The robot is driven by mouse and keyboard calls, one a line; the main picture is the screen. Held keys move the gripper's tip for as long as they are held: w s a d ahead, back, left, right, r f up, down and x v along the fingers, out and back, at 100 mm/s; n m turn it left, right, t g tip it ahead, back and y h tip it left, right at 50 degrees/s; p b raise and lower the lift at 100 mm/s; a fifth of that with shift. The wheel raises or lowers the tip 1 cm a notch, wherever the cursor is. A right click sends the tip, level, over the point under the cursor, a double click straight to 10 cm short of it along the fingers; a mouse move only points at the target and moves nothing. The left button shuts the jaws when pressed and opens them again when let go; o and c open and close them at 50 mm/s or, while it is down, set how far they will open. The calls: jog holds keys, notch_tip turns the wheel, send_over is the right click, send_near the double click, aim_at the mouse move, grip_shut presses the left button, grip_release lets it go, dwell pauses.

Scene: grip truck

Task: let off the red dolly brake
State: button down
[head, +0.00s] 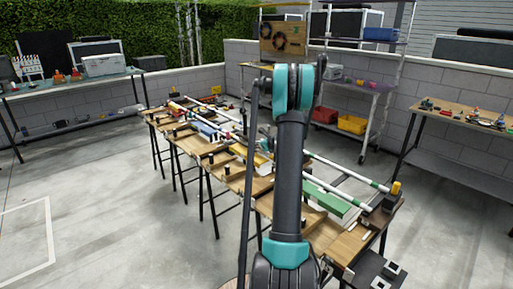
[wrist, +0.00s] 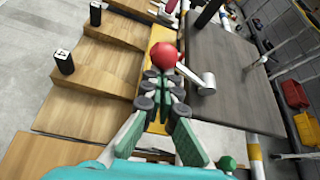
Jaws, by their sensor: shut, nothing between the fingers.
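In the wrist view, a round red knob (wrist: 166,55), which looks like the handle of the red dolly brake, stands just beyond my fingertips. A pale grey lever arm (wrist: 193,74) runs from beside the knob down to the right. My gripper (wrist: 164,88) is shut and empty, its dark finger pads together. The tips appear close below the knob in the picture; I cannot tell whether they touch it. In the head view my arm hides the gripper and the knob.
Wooden stepped platforms (wrist: 95,85) with black posts (wrist: 64,62) lie left of the gripper; a dark flat deck (wrist: 225,75) lies right. A green knob (wrist: 227,163) is at the lower right. In the head view, white rails (head: 340,168) run along the bench. Floor is clear at left.

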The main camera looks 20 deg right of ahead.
jog(key=shift+d+r+m, duration=0.1)
jog(key=shift+r+m, duration=0.2)
jog(key=shift+w+d+r+m+g+y, duration=0.2)
jog(key=shift+w+d+r+m+y, duration=0.15)
jog(key=shift+d+r+m+y, duration=0.55)
jog(key=shift+w+d+r+m+g+y, duration=0.2)
jog(key=shift+w+d+r+m+y, duration=0.15)
jog(key=shift+d+r+m+y, duration=0.5)
jog(key=shift+w+d+r+m+g+y, duration=0.2)
jog(key=shift+w+d+r+m+y, duration=0.15)
jog(key=shift+d+r+m+y, duration=0.55)
jog(key=shift+d+r, duration=0.1)
jog(key=shift+d, duration=0.2)
